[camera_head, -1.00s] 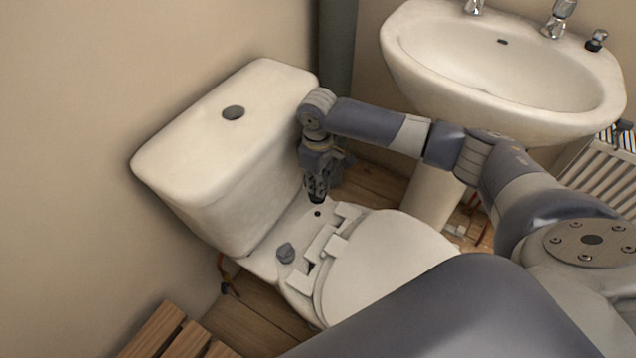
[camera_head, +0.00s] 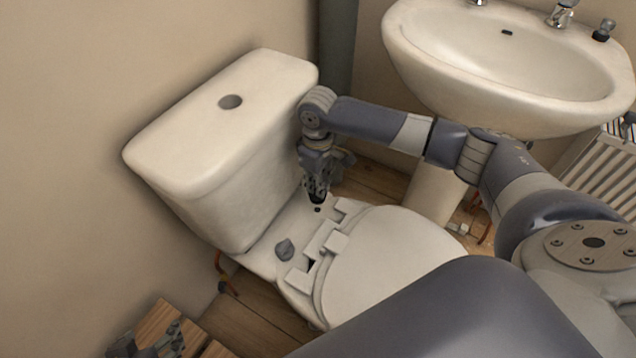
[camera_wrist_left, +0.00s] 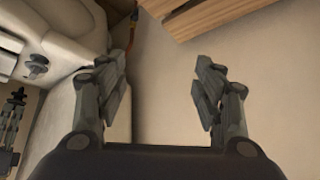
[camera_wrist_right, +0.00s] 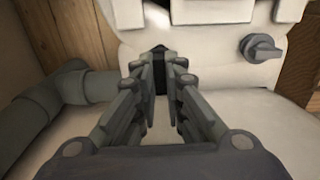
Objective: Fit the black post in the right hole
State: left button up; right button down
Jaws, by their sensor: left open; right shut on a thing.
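My right gripper (camera_head: 316,194) is shut on the black post (camera_wrist_right: 160,68) and points down at the back rim of the toilet bowl. In the head view a small dark hole (camera_head: 317,209) lies just under its fingertips. The post is mostly hidden by the fingers, and I cannot tell whether its tip touches the hole. A grey post (camera_head: 284,249) stands on the rim at the other side; it also shows in the right wrist view (camera_wrist_right: 262,47). My left gripper (camera_head: 150,342) is open and empty at the lower left; its spread fingers show in the left wrist view (camera_wrist_left: 163,75).
The cistern (camera_head: 225,150) stands close behind the right gripper. The white toilet seat and lid (camera_head: 385,265) with hinge blocks lie in front. A sink (camera_head: 510,60) is at the upper right. A wooden slatted piece (camera_head: 165,322) is near the left gripper.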

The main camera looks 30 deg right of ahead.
jog(key=shift+f+b, duration=0.6)
jog(key=shift+b, duration=0.15)
jog(key=shift+f+b, duration=0.2)
jog(key=shift+b, duration=0.1)
jog(key=shift+f+b, duration=0.3)
jog(key=shift+b, duration=0.15)
pick_arm(q)
jog(key=shift+w+d+r+t+h, duration=1.4)
jog(key=shift+w+d+r+t, duration=0.95)
jog(key=shift+w+r+t, duration=3.45)
pick_arm(e)
jog(key=shift+f+b, duration=0.3)
jog(key=shift+b, duration=0.15)
jog(key=shift+f+p, duration=0.4)
jog(key=shift+p, duration=0.2)
pick_arm(q)
jog(key=shift+s+a+f+g+y, duration=0.2)
jog(key=shift+s+f+g, duration=0.3)
jog(key=shift+f+g, duration=0.35)
jog(key=shift+s+a+f+g+y, duration=0.2)
jog(key=shift+s+f+g, duration=0.35)
jog(key=shift+g, duration=0.45)
jog(key=shift+s+a+f+g+y, duration=0.1)
jog(key=shift+s+a+f+g, duration=0.3)
jog(key=shift+f+g, duration=0.45)
pick_arm(e)
jog(key=shift+f, duration=0.85)
pick_arm(q)
jog(key=shift+d+r, duration=0.1)
